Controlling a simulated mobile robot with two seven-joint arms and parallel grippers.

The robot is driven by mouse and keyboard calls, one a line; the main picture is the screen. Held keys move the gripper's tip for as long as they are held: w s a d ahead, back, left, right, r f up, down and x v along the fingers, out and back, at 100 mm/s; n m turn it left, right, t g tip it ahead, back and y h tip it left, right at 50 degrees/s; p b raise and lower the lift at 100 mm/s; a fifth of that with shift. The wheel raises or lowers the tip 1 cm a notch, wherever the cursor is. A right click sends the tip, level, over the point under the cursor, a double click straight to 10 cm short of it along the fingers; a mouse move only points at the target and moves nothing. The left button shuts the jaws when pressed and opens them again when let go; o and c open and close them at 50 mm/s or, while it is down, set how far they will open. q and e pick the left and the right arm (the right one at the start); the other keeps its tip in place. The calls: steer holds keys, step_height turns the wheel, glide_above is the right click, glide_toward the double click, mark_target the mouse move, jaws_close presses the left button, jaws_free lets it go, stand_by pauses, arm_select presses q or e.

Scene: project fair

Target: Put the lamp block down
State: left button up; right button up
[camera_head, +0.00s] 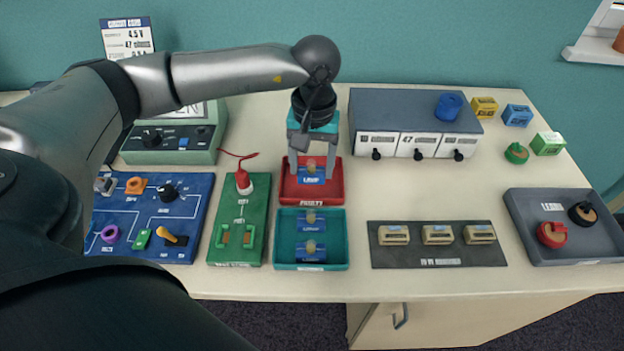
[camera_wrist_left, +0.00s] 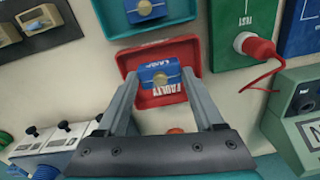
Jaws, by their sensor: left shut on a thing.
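The lamp block is a small blue block (camera_head: 311,176) with a brass-coloured round top and a "LAMP" label. It is between the fingers of my left gripper (camera_head: 311,172), which is shut on it, over the red tray marked "FAULTY" (camera_head: 312,202). In the left wrist view the lamp block (camera_wrist_left: 161,76) shows between the fingertips, within the red tray's outline (camera_wrist_left: 130,62). I cannot tell if it touches the tray floor. Two similar lamp blocks (camera_head: 311,250) lie in the teal tray (camera_head: 340,268) just in front. My right gripper is not in view.
A green test board (camera_head: 238,250) with a red lamp cap and red lead stands left of the trays. A grey drawer unit (camera_head: 405,108) is right of my gripper. A dark rack (camera_head: 437,258) holds several beige pieces. Bare tabletop lies between the teal tray and the rack.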

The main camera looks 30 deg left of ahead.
mark_target(312, 181)
arm_select(q)
steer(key=shift+f, duration=2.35)
steer(key=shift+f+b, duration=0.15)
steer(key=shift+b, duration=0.15)
steer(key=o, duration=1.5)
step_height(312, 181, up, 12)
steer(key=shift+d+r+p, duration=0.15)
steer(key=shift+r+p, duration=0.05)
steer(key=shift+p, duration=0.3)
